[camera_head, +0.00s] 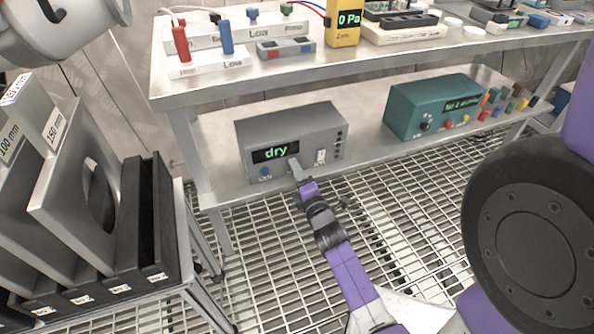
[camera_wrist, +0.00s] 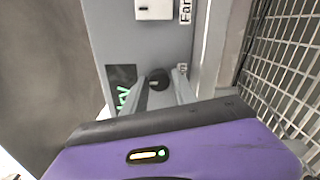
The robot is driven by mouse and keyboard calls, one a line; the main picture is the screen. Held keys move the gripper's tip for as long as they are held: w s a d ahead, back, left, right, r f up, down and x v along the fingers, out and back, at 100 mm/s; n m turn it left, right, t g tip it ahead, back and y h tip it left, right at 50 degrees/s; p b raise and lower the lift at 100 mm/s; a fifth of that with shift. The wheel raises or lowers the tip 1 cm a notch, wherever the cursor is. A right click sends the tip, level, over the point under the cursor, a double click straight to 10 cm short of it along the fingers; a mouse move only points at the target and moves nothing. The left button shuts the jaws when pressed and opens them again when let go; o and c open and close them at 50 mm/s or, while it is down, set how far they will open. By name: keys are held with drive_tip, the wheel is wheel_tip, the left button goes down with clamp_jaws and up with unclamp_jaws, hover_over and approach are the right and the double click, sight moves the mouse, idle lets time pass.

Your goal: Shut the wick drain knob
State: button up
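A grey box (camera_head: 290,135) with a green "dry" display stands on the lower shelf. In the wrist view, a small round black knob (camera_wrist: 158,79) sits on its front panel, beside the display (camera_wrist: 123,88). A label by the knob is mostly hidden, so I cannot read whether it says wick drain. My gripper (camera_head: 296,167) is at the box's front, right of a blue knob (camera_head: 265,173). In the wrist view my gripper (camera_wrist: 160,90) is open, with one finger on each side of the black knob. Small gaps seem to show; contact is unclear. In the head view my gripper hides this knob.
A white switch (camera_head: 321,156) labelled Fan is right of my gripper on the same panel. A teal box (camera_head: 433,105) stands farther right on the shelf. A rack of grey plates (camera_head: 75,190) stands at left. Grating floor lies below.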

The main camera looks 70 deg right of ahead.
drive_tip(key=shift+o, duration=1.1)
drive_tip(key=p+v, duration=0.1)
drive_tip(key=v, duration=0.6)
drive_tip(key=shift+s+a+p, duration=0.25)
drive_tip(key=shift+a+p, duration=0.05)
drive_tip(key=shift+p, duration=0.05)
